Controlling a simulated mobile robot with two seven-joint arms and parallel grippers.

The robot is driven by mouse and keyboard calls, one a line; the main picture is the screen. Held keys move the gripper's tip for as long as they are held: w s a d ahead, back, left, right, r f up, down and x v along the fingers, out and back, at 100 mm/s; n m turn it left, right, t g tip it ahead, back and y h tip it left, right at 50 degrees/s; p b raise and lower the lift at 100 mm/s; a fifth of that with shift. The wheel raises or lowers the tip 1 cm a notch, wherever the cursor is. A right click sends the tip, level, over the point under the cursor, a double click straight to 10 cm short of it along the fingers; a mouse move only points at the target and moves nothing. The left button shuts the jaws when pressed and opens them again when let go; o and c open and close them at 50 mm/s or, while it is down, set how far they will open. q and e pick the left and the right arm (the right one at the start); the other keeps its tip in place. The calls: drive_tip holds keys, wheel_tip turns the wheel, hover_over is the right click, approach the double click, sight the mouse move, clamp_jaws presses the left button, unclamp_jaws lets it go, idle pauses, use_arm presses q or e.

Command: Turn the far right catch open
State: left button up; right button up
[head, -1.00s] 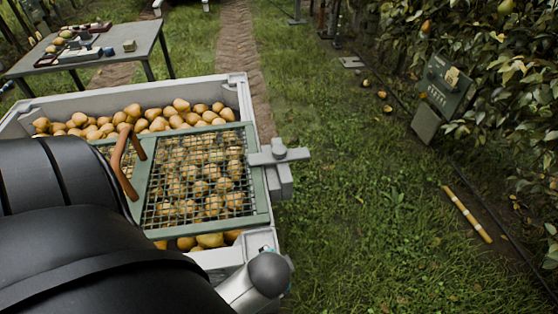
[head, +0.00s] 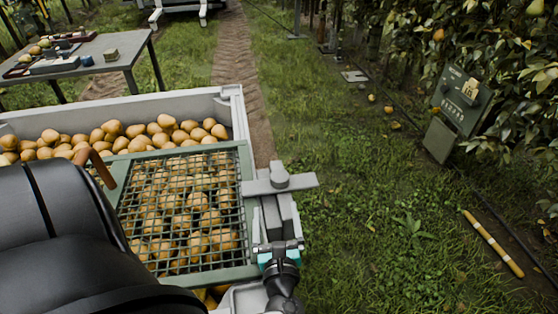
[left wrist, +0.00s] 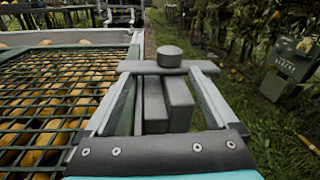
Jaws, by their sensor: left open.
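The far right catch (head: 281,183) is a grey bar with a round knob on a grey block at the crate's right wall. Its bar lies crosswise, its left end over the green frame of the mesh lid (head: 248,215). The catch also shows in the left wrist view (left wrist: 169,65). My left gripper (head: 276,222) is open just on the near side of the catch. In the left wrist view its two fingers reach forward on either side of the block, below the bar; whether they touch it I cannot tell. My right gripper is not in view.
The grey crate (head: 236,110) holds many pears under and behind the lid. A brown lid handle (head: 97,165) is partly hidden by my black arm. A table (head: 120,62) stands back left. A sign box (head: 457,105) and a striped stick (head: 492,243) are right, beyond open grass.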

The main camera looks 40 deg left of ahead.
sight(280, 170)
use_arm(q)
drive_tip(key=w+a+b, duration=0.1)
drive_tip(key=w+a, duration=0.2)
drive_tip(key=w, duration=0.1)
drive_tip(key=w+a+m+b, duration=0.1)
drive_tip(key=w+a, duration=0.2)
drive_tip(key=w+a+m+t+b, duration=0.1)
drive_tip(key=w+a+b, duration=0.1)
drive_tip(key=w+a, duration=0.1)
drive_tip(key=shift+w+f, duration=0.25)
drive_tip(key=shift+w, duration=0.55)
drive_tip(key=shift+w+a, duration=0.4)
drive_tip(key=shift+w, duration=0.05)
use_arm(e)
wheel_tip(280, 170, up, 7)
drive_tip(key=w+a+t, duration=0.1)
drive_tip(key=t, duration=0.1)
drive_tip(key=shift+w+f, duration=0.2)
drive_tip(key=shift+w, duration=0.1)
use_arm(q)
drive_tip(key=shift+r, duration=0.1)
drive_tip(key=shift+c, duration=0.4)
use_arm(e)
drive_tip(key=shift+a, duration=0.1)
use_arm(q)
clamp_jaws()
